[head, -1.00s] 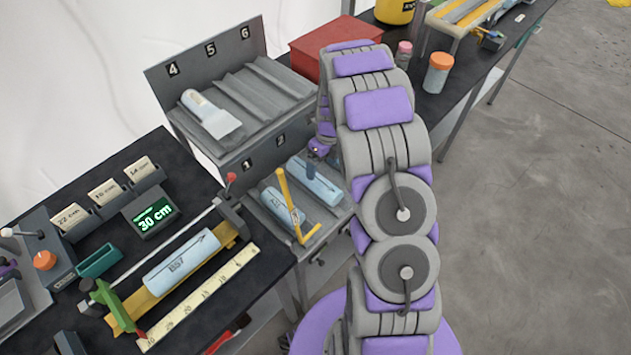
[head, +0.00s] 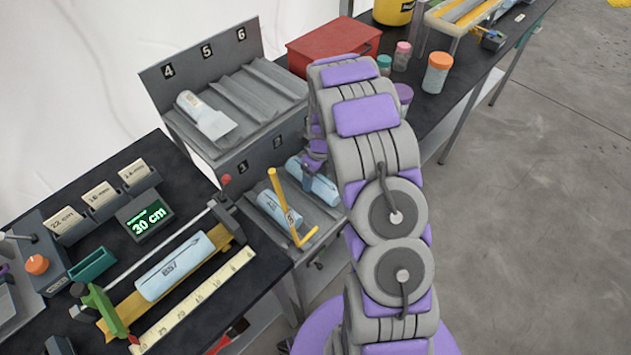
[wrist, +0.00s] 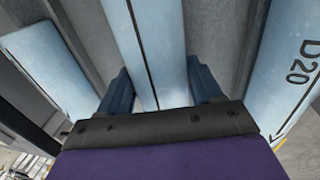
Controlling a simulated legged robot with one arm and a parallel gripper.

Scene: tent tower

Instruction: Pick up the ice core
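In the wrist view a pale blue ice core (wrist: 160,45) with a dark lengthwise line lies between the two blue fingers of my gripper (wrist: 160,85). One finger is on each side, close to its flanks; firm contact is not clear. In the head view my gripper (head: 312,163) is low over a pale blue core (head: 319,187) in the lower rack, its fingers mostly hidden. Another core (head: 278,210) lies beside it. A core marked D20 (wrist: 290,65) is at the right of the wrist view, another core (wrist: 48,65) at the left.
The upper rack (head: 245,95) holds one core (head: 205,115). A bench at left bears a core marked B57 (head: 175,266) and a ruler (head: 195,300). A red box (head: 333,45) stands behind.

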